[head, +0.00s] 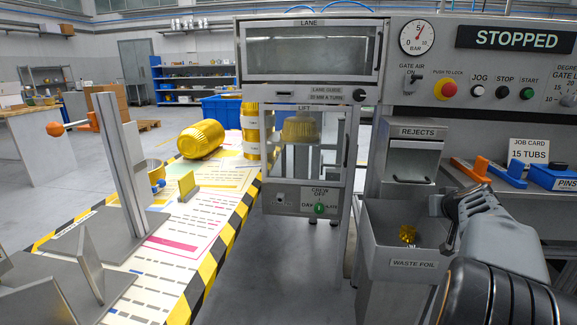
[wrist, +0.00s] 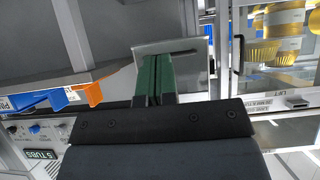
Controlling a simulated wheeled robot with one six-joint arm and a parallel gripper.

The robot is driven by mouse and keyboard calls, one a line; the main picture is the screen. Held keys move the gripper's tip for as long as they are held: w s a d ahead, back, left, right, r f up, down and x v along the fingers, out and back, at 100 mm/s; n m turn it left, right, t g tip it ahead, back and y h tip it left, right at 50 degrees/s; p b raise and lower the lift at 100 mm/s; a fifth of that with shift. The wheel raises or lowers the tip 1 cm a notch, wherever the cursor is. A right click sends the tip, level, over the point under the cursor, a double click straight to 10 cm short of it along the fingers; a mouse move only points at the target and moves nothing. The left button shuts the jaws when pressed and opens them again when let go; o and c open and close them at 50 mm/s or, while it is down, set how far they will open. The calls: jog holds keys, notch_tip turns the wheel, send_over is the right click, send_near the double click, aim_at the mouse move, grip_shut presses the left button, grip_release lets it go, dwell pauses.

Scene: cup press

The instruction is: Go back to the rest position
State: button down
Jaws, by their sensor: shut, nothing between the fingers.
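My gripper (wrist: 153,62) shows in the wrist view, with its two green fingers pressed together and nothing between them. In that view the fingers lie in front of a grey metal panel. In the head view my arm enters from the lower right, and its end is over the right side of the waste foil bin (head: 405,265), in front of the panel below the rejects drawer (head: 413,150). The fingers cannot be made out in the head view. A crumpled piece of gold foil (head: 407,235) shows in the waste foil bin.
A gold cup (head: 300,130) is behind the lift window. The panel sign (head: 515,40) reads STOPPED.

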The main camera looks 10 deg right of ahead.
jog(key=s+a+r+n+g+y+p, duration=0.1)
jog(key=a+r+y+p, duration=0.1)
jog(key=a+r+p, duration=0.7)
jog(key=a+r+n+g+y+p, duration=0.15)
jog(key=a+r+p, duration=0.45)
jog(key=a+p, duration=0.65)
jog(key=s+a+r+n+g+p, duration=0.1)
jog(key=s+a+r+g+p, duration=0.3)
jog(key=s+a+r+p, duration=0.7)
jog(key=s+a+p, duration=0.2)
jog(key=a+p, duration=0.2)
jog(key=p, duration=0.2)
jog(key=shift+s+n+y+p, duration=0.35)
